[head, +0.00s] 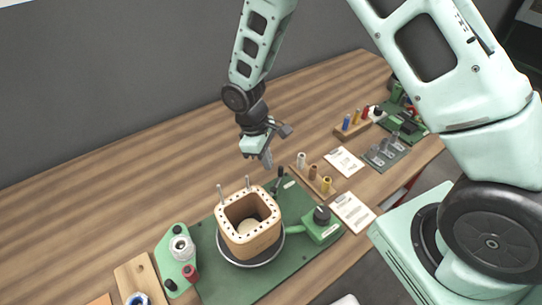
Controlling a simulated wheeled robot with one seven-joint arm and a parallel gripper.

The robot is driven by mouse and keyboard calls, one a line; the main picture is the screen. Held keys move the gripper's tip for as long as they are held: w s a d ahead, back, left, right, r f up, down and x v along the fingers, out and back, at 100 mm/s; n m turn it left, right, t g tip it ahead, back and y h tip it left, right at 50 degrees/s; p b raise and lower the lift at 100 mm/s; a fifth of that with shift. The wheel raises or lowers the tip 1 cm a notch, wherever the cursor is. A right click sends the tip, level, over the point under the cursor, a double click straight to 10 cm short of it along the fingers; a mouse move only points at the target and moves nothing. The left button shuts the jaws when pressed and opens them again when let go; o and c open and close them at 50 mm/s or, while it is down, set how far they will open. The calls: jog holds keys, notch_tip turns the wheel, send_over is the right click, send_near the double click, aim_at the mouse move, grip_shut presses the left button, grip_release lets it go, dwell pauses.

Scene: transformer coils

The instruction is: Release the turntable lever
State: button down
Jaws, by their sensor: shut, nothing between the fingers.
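A square wooden coil former (264,240) with a row of dark holes around its rim stands on a round dark turntable (247,262) on a green base mat (222,284). A dark upright lever (279,180) stands at the back right of the former; I take it to be the turntable lever. A green unit with a black knob (321,214) sits to the right of the turntable, with a green arm reaching toward it. My gripper (267,163) is shut and empty, pointing down just above and left of the dark lever. I cannot tell whether it touches the lever.
A wooden spool rack (313,178) and white cards (352,212) lie to the right. A green plate with a wire spool (181,247) is at the left. The back left of the wooden table (110,180) is clear.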

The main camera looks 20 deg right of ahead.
jog(key=shift+s+d, duration=0.4)
jog(key=shift+d, duration=0.05)
jog(key=shift+s+d+m, duration=0.15)
jog(key=shift+d+m, duration=0.3)
jog(key=shift+m, duration=0.45)
jog(key=m, duration=0.1)
jog(key=d+m, duration=0.1)
jog(key=shift+s+d+m+g+y, duration=0.1)
jog(key=shift+s+m+g+y, duration=0.2)
jog(key=shift+s+y, duration=0.1)
jog(key=m, duration=0.1)
jog(key=s+d+m, duration=0.1)
jog(key=m, duration=0.1)
jog(key=shift+s+y, duration=0.1)
jog(key=shift+y, duration=0.3)
jog(key=shift+s+d+m+y, duration=0.15)
jog(key=shift+s+m, duration=0.15)
jog(key=shift+m, duration=0.45)
jog(key=shift+s+d+m+y, duration=0.15)
jog(key=shift+s+m, duration=0.1)
jog(key=shift+m, duration=0.5)
